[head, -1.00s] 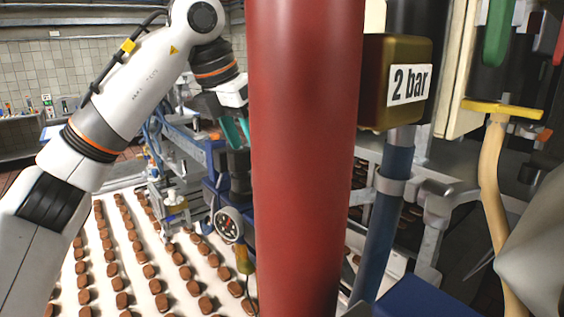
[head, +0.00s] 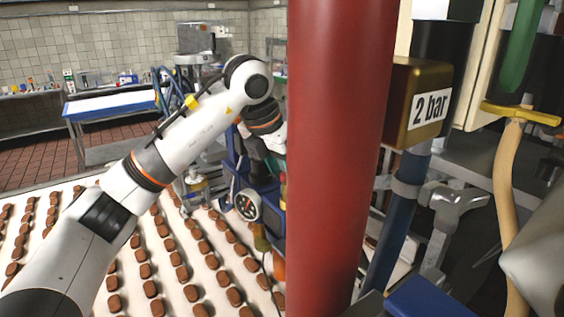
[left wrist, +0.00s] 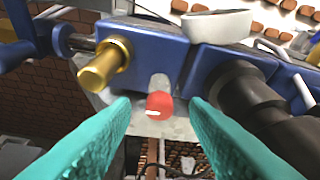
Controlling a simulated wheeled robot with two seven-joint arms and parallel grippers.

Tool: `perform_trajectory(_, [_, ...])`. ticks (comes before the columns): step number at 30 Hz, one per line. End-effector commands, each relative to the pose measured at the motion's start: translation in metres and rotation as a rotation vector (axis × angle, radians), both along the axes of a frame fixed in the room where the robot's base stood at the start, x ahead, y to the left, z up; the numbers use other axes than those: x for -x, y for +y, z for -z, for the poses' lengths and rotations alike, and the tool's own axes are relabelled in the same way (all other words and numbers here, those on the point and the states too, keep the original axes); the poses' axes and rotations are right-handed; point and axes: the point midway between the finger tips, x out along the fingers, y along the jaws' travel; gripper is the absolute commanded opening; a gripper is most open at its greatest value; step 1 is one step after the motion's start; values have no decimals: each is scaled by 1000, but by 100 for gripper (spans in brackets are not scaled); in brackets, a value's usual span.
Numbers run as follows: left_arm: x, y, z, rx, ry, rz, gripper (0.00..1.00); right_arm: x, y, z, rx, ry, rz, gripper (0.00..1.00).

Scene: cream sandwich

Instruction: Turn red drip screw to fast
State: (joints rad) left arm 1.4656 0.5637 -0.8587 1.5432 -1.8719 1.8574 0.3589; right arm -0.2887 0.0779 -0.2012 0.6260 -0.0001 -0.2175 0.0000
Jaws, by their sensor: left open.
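In the left wrist view, the small red drip screw (left wrist: 159,106) with a pale mark on its face sits at the lower edge of a blue metal block (left wrist: 150,55). My left gripper (left wrist: 160,102) is open, its teal fingers on either side of the screw in the picture. Gaps show on both sides, and I see no contact. In the head view my left arm reaches behind a thick red column, which hides the fingers and the screw.
A brass knob (left wrist: 105,65) sticks out up and left of the screw, and a black cylinder (left wrist: 255,100) stands right. In the head view, the red column (head: 335,150) blocks the middle, beside a gold "2 bar" box (head: 418,105). A white conveyor (head: 75,255) carries chocolate biscuits.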

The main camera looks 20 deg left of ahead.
Motion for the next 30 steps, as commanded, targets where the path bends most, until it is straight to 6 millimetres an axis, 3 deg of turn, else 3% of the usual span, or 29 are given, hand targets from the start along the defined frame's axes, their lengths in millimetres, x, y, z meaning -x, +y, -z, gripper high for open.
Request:
perform_trajectory(9, [-1, 0, 2, -1, -1, 1, 40, 19, -1, 1, 2, 29, 1, 36])
perform_trajectory(17, [-1, 0, 2, 0, -1, 1, 0, 17, -1, 1, 3, 26, 1, 36])
perform_trajectory(30, [0, -2, 4, -1, -3, -99, 0, 13, -2, 11, 3, 20, 1, 36])
